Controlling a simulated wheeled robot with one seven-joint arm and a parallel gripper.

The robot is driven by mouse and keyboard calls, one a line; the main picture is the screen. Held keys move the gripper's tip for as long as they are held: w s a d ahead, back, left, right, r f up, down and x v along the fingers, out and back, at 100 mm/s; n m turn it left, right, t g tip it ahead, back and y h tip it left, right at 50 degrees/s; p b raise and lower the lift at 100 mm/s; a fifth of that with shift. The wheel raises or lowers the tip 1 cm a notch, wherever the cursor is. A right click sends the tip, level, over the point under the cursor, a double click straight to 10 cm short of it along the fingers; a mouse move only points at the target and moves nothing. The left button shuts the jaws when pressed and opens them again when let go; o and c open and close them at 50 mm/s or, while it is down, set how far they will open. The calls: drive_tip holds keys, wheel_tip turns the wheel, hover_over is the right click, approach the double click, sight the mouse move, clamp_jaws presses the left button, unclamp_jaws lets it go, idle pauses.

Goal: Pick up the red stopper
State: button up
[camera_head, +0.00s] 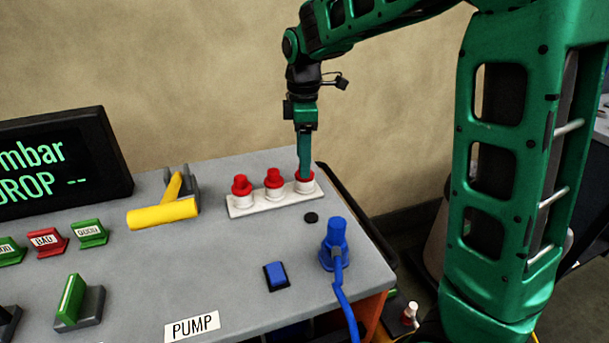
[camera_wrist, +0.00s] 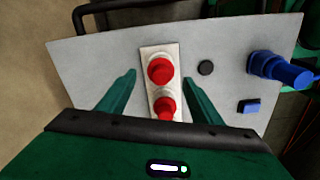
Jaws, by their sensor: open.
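Several red stoppers sit upright in white collars on a white holder (camera_head: 243,206) on the grey bench. The left stopper (camera_head: 241,185) and the middle stopper (camera_head: 273,178) stand clear in the head view. My gripper (camera_head: 304,168) points down at the right stopper (camera_head: 306,178), its fingers partly covering it. In the wrist view my gripper (camera_wrist: 160,78) is open, with one finger on each side of the holder. The right stopper (camera_wrist: 160,70) lies between the fingertips, and another stopper (camera_wrist: 165,106) shows nearer the palm. I cannot tell whether the fingers touch anything.
A blue plug with a hose (camera_head: 335,242), a blue switch (camera_head: 277,276) and a black button (camera_head: 311,217) are in front of the holder. A yellow T-shaped handle (camera_head: 163,213) lies to its left. A black screen (camera_head: 66,160) stands farther left. A black rail runs along the bench's right edge.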

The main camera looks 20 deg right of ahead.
drive_tip(key=shift+f, duration=1.45)
drive_tip(key=shift+c, duration=0.4)
drive_tip(key=c, duration=1.1)
drive_tip(key=shift+o, duration=0.2)
drive_tip(key=shift+r, duration=0.1)
